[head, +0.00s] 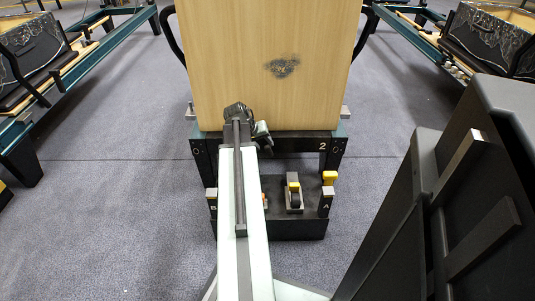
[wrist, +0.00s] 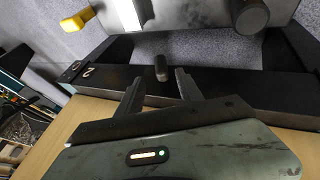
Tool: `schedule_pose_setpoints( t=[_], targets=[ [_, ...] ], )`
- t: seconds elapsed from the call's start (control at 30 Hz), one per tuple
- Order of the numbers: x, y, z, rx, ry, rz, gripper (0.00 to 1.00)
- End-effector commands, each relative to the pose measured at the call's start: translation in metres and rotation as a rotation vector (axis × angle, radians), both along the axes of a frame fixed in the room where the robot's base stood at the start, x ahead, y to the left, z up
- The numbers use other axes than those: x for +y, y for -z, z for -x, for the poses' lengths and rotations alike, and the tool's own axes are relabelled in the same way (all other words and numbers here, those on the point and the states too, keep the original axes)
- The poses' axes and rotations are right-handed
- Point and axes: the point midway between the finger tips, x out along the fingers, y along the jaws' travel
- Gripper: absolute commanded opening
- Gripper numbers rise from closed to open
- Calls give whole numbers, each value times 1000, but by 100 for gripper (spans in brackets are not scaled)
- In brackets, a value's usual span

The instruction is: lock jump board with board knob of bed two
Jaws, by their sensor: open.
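The jump board (head: 265,60) of bed two is a pale wood panel with a dark scuffed patch, upright above a black crossbar marked 2. In the wrist view the wooden board (wrist: 60,130) shows beneath my gripper. A short dark peg (wrist: 161,68), perhaps the board knob, stands out from the black crossbar (wrist: 225,84). My gripper (wrist: 158,90) is open, its two fingers apart and empty, with the peg just beyond and between the tips. In the head view my arm hides the crossbar's left-middle part, and the peg cannot be made out.
Below the crossbar is a dark tray (head: 290,228) with a yellow-and-black part (head: 294,190). A yellow-topped post (head: 329,178) marked A stands right, a post (head: 212,200) marked B left. Other beds (head: 75,75) stand both sides. Grey carpet lies between.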

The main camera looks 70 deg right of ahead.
Motion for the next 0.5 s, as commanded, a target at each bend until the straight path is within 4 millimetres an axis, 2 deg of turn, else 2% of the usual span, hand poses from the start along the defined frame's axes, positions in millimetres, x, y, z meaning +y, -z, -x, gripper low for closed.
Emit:
schedule_pose_setpoints(
  t=[0.03,0.3,0.5],
  targets=[
    [-4,13,1,0,1,0,44],
    [-27,56,9,0,0,-1,44],
    [-31,58,11,1,-3,-1,44]
  ],
)
